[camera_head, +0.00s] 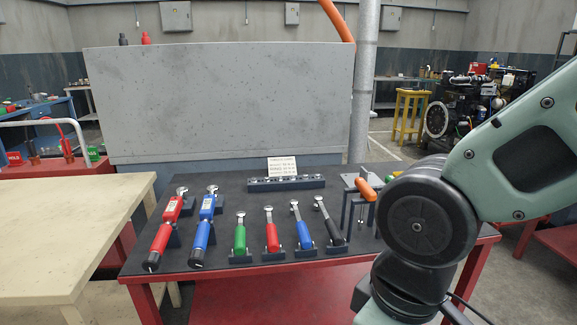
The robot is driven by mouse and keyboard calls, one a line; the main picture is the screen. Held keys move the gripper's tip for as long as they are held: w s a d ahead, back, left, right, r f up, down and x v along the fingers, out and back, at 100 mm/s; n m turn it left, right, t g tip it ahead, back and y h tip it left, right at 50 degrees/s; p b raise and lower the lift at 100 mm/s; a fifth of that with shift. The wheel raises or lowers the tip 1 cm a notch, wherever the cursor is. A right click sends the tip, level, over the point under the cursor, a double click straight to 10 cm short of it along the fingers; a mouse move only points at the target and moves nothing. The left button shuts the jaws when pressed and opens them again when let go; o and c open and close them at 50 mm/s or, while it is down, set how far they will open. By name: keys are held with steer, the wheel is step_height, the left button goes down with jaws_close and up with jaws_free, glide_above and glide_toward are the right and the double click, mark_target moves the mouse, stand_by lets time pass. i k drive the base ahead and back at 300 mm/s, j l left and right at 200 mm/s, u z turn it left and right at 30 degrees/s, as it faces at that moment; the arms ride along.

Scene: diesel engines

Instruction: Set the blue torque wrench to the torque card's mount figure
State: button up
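The blue torque wrench (201,236) lies at the left of the dark bench top (340,215), its handle toward me and its metal head pointing away, propped on a dark rest. A small pale scale or label shows on its upper body, too small to read. The torque card (282,166) stands upright at the back of the bench, behind a dark socket rail; its lines of print are too small to read. My arm comes in from the right and covers the bench's right part. My gripper is not in view.
A red torque wrench (160,240) lies just left of the blue one. Smaller green (240,238), red (272,236), blue (304,234) and black (333,230) wrenches stand in holders to the right. An orange-handled tool (365,189) is beside my arm. A grey panel (220,95) rises behind.

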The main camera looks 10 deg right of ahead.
mark_target(196, 258)
steer(key=k+j, duration=0.1)
steer(key=j, duration=0.75)
steer(key=k+j, duration=0.15)
steer(key=j, duration=0.25)
steer(key=k+j, duration=0.1)
steer(key=j, duration=0.3)
